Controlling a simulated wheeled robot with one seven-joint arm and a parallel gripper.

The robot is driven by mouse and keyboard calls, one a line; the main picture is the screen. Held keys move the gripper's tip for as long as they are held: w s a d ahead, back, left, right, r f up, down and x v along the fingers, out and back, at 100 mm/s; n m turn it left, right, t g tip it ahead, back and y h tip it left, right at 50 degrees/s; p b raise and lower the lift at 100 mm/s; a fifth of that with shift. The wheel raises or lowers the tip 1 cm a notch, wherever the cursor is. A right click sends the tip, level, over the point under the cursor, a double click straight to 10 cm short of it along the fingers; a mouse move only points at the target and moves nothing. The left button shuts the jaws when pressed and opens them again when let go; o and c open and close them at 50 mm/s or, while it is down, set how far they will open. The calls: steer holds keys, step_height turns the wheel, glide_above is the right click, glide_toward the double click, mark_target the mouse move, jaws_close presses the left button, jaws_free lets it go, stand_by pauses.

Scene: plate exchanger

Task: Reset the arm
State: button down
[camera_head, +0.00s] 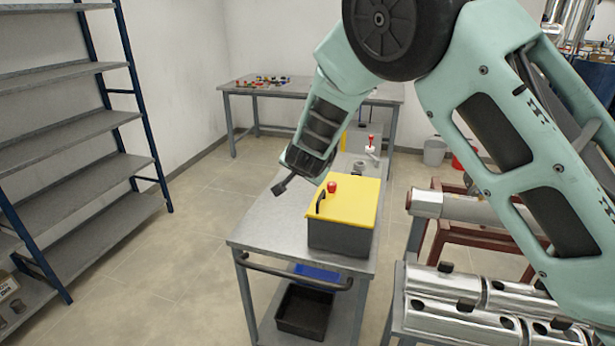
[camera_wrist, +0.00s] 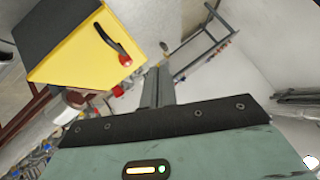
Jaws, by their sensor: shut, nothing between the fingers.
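My arm reaches in from the right in the head view and bends down over the metal cart. My gripper (camera_head: 279,188) hangs in the air above the cart's left edge, beside the yellow-topped box (camera_head: 352,200). Its fingers are together and hold nothing. In the wrist view my gripper (camera_wrist: 158,86) shows as a narrow grey bar past the dark edge of my wrist. The yellow-topped box (camera_wrist: 75,50), with its black handle and red knob, is at the upper left there, apart from the fingers.
The cart (camera_head: 270,235) has a blue bin (camera_head: 317,272) and a black bin (camera_head: 303,312) below. Metal cylinders (camera_head: 470,290) lie at the lower right. A shelf rack (camera_head: 85,140) stands left, a workbench (camera_head: 305,90) at the back. The floor between rack and cart is clear.

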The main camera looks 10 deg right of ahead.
steer(key=s+a+n+g+y+b, duration=0.25)
steer(key=s+a+n+g, duration=0.2)
steer(key=s, duration=0.95)
steer(key=s+a+n+g+y+b, duration=0.25)
steer(key=s+a+n, duration=0.25)
steer(key=s, duration=0.8)
steer(key=s+d+n+g+h, duration=0.1)
steer(key=s+d+n, duration=0.1)
steer(key=s, duration=0.4)
steer(key=s+d+f+n+g+h+b, duration=0.1)
steer(key=s+d+n, duration=0.1)
steer(key=s, duration=0.5)
steer(key=s+d+n+g+h, duration=0.1)
steer(key=s+d+n, duration=0.1)
steer(key=s+d, duration=0.2)
steer(key=s, duration=0.2)
steer(key=shift+s+d+f+n, duration=0.2)
steer(key=shift+s+d+n, duration=0.1)
steer(key=shift+n, duration=0.05)
